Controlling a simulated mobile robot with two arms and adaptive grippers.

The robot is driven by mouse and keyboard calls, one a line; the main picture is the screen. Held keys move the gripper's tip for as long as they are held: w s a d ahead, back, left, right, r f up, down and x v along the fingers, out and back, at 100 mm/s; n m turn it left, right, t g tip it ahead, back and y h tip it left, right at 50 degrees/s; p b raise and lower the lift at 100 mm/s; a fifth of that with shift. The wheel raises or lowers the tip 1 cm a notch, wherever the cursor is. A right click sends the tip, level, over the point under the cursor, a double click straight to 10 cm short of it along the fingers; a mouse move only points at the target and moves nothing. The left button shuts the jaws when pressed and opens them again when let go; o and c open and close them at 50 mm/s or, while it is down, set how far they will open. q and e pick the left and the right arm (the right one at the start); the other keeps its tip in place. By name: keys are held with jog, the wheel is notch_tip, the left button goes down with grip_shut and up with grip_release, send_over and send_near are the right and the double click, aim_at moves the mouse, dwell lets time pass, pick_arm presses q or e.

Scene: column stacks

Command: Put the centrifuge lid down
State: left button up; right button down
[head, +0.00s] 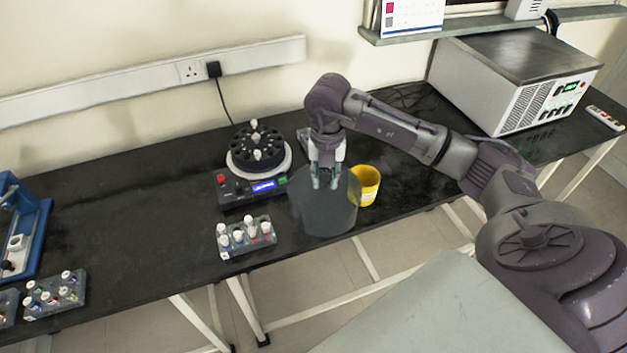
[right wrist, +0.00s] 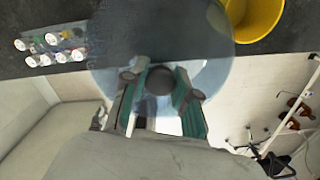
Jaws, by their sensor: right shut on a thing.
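The centrifuge lid (head: 325,212) is a smoky, see-through round cover. My right gripper (head: 326,180) is shut on its top knob and holds it near the front edge of the black bench. In the right wrist view the lid (right wrist: 160,45) spreads beyond the fingers, with the dark knob between the fingertips (right wrist: 160,82). Part of the lid overhangs the bench edge; whether it touches the bench I cannot tell. The centrifuge (head: 257,165) stands uncovered to the left, with its dark rotor and white-capped tubes showing. My left gripper is not in view.
A yellow cup (head: 366,185) stands close to the lid's right side. A tube rack (head: 246,237) stands left of the lid, in front of the centrifuge. A large instrument (head: 515,80) sits at the back right. The bench (head: 130,215) is clear left of the centrifuge.

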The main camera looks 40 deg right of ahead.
aim_at(312, 186)
jog(key=w, duration=0.1)
jog(key=w+f, duration=0.2)
jog(key=w, duration=0.1)
jog(key=shift+a+f+p, duration=0.15)
jog(key=shift+a+p, duration=0.15)
jog(key=shift+p, duration=0.05)
jog(key=shift+w+f, duration=0.1)
jog(key=shift+f, duration=0.05)
notch_tip(312, 186, down, 3)
jog(key=shift+f+p, duration=0.1)
jog(key=shift+p, duration=0.6)
jog(key=shift+f, duration=0.35)
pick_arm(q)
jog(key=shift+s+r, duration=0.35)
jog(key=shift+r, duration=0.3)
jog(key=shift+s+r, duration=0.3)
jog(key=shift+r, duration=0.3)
pick_arm(e)
jog(key=shift+f, duration=0.1)
jog(key=shift+f, duration=0.15)
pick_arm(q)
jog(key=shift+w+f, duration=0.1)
pick_arm(e)
jog(key=c, duration=0.9)
grip_release()
